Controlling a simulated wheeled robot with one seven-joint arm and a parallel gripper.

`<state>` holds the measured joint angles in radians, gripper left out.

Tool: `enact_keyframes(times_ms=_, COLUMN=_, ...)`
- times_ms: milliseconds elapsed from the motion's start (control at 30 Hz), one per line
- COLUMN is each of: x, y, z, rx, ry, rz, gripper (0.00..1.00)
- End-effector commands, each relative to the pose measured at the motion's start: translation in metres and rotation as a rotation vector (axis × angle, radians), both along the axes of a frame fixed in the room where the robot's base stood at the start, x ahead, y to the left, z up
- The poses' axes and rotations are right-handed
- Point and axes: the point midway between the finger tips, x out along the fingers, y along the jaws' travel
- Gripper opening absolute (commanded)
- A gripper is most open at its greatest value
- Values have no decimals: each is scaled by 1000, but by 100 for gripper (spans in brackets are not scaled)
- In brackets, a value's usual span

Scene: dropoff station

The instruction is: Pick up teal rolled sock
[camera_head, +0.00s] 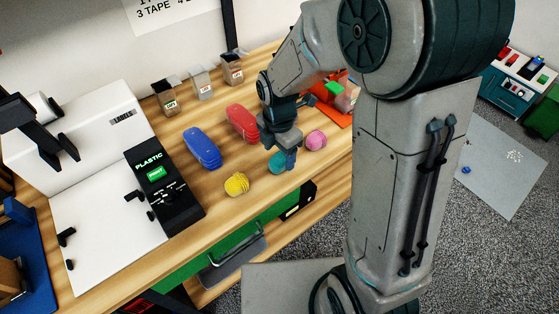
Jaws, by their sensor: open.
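The teal rolled sock (276,163) lies on the wooden table near its front edge. It is partly hidden behind my gripper. My gripper (285,163) points down directly over or beside the sock, with a finger in front of its right side. The jaws are open. I cannot tell whether the fingers touch the sock. A yellow rolled sock (237,184) lies to the left and a pink rolled sock (316,140) to the right of my gripper.
A blue case (202,148) and a red case (242,123) lie behind the socks. Several small bins (199,83) stand at the back. A black device marked PLASTIC (163,183) is at left. An orange tray (333,113) with items sits beyond my gripper.

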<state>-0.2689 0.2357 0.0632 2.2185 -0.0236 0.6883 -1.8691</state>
Motion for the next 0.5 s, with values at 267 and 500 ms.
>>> enact_keyframes(times_ms=267, x=-1, y=-1, z=-28, rx=-1, ry=1, rz=0, gripper=67)
enact_keyframes(times_ms=500, x=0, y=-1, z=-28, rx=1, ry=-1, rz=-1, gripper=59)
